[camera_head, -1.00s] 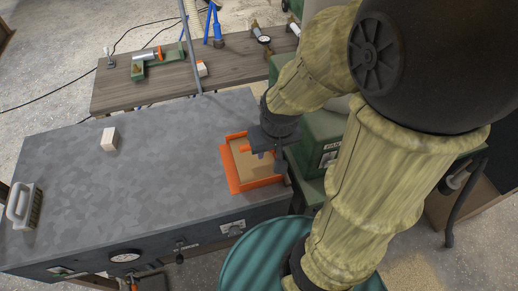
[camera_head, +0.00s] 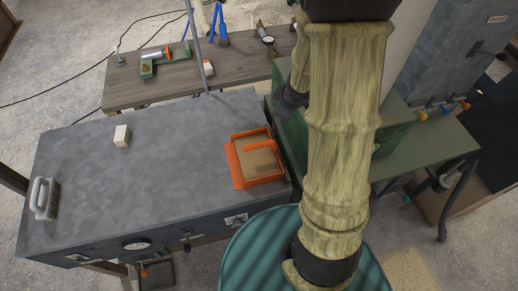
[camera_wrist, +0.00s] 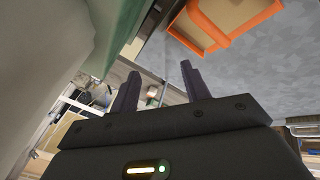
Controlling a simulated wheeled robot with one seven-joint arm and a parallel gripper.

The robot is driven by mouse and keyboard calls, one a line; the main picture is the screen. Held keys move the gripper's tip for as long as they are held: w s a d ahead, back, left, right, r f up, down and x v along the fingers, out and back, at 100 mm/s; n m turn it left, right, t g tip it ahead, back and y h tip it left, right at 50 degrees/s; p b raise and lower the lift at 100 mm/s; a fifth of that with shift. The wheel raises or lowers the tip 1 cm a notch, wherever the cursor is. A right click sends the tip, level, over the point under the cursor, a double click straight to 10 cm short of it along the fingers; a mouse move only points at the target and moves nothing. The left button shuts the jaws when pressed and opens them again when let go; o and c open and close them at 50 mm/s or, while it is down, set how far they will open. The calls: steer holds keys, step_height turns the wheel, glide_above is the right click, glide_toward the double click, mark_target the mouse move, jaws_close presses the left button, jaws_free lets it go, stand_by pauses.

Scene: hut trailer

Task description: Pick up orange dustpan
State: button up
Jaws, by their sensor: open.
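The orange dustpan (camera_head: 238,165) lies on the right end of the grey metal workbench top (camera_head: 120,190). Its orange rim surrounds a tan inside, and an orange handle crosses it. In the wrist view the dustpan (camera_wrist: 236,42) shows at the upper right, cut by the frame edge. My gripper (camera_wrist: 160,84) is open, with two dark fingers apart and nothing between them. It is clear of the dustpan. In the head view my arm hides most of the gripper, and only a dark part shows right of the dustpan, near the green cabinet.
A wooden bench (camera_head: 165,83) with tools stands behind. A green machine (camera_head: 398,130) is to the right, and a teal drum (camera_head: 250,262) in front.

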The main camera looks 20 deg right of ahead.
mark_target(262, 144)
steer(key=s+f+n+g+y+p, duration=0.1)
steer(key=n+p, duration=0.1)
steer(key=n, duration=0.1)
steer(key=f+n+g+y+p, duration=0.1)
steer(key=n+y, duration=0.1)
steer(key=n, duration=0.1)
steer(key=s+f+n+g+y+p, duration=0.1)
steer(key=n+p, duration=0.1)
steer(key=n, duration=0.1)
steer(key=shift+s+a+f+y+p, duration=0.1)
steer(key=shift+s+y+p, duration=0.2)
steer(key=shift+p, duration=0.05)
steer(key=x, duration=1.2)
steer(key=shift+s+f, duration=0.15)
steer(key=shift+s, duration=0.05)
steer(key=shift+a, duration=0.1)
